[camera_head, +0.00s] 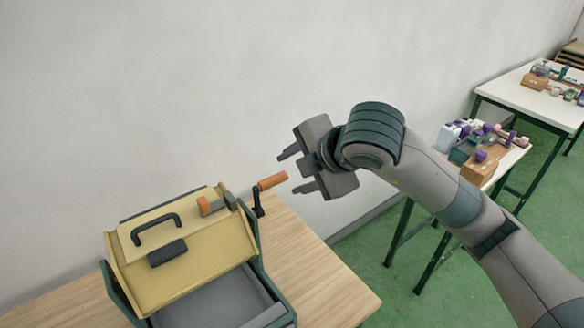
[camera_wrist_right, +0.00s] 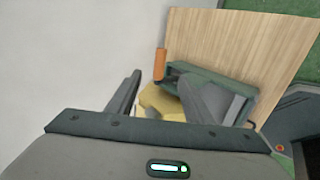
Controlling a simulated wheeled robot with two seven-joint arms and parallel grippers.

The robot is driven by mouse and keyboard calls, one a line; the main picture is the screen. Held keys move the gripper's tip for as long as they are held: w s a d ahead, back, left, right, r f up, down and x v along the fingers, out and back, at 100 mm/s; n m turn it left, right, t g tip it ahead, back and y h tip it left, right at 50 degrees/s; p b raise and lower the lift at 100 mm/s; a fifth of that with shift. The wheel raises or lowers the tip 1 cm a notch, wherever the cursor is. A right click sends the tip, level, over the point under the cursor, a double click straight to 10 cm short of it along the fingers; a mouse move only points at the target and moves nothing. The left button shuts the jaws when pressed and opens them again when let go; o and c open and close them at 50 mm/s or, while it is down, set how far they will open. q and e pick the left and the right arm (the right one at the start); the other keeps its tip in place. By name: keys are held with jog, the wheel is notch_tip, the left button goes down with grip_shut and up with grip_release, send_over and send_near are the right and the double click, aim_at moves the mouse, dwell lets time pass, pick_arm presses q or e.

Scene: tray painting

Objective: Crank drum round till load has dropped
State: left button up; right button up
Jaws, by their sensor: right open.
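A machine with a yellow slanted panel (camera_head: 190,275) in a dark green frame (camera_head: 120,292) stands on a wooden table. A crank with an orange handle (camera_head: 272,181) sticks out at its upper right; the handle also shows in the right wrist view (camera_wrist_right: 160,65). My right gripper (camera_head: 291,173) is open and empty, its fingers pointing left beside the orange handle. In the right wrist view the handle appears beyond the fingertips, between their lines; no contact shows. I cannot pick out the drum or the load. My left gripper is not in view.
The wooden table (camera_head: 325,285) is bare to the right of the machine. A white wall rises behind. Side tables with clutter (camera_head: 478,170) stand at the right.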

aim_at(275, 182)
jog(key=b+x, duration=0.1)
jog(key=x, duration=0.5)
jog(key=shift+w+a+f, duration=0.1)
jog(key=shift+w+f, duration=0.15)
jog(key=shift+f, duration=0.05)
jog(key=b+x, duration=0.4)
jog(key=shift+s, duration=0.1)
jog(key=shift+w+a+f+b, duration=0.2)
jog(key=shift+w+f+b, duration=0.2)
jog(key=shift+b, duration=0.25)
grip_shut()
